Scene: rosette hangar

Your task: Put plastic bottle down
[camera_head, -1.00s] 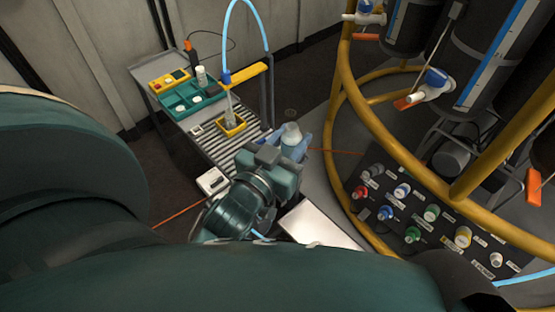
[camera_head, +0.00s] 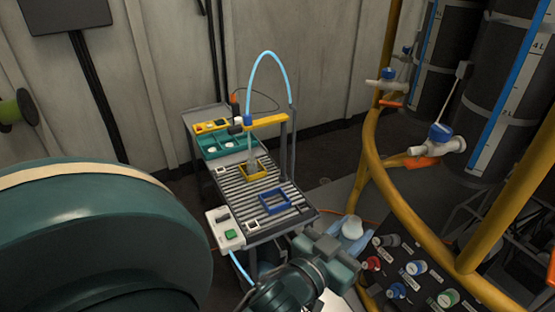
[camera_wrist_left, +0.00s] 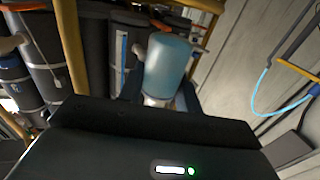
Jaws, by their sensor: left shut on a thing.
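My left gripper (camera_head: 350,238) is low in the head view, to the right of the roller bench's near end. It is shut on the plastic bottle (camera_head: 352,226), whose pale end shows there. In the left wrist view the bottle (camera_wrist_left: 168,65) is a translucent blue-green cylinder with a white part near the dark fingers (camera_wrist_left: 160,96). The bottle is clear of the bench in the head view. My right gripper is not in view.
The roller bench (camera_head: 292,218) carries an empty blue square frame (camera_head: 263,205) and a yellow frame (camera_head: 241,173) under a hose. A teal tray (camera_head: 204,153) is behind. A white button box (camera_head: 219,241) is at the near left. Yellow rails (camera_head: 412,225) stand right.

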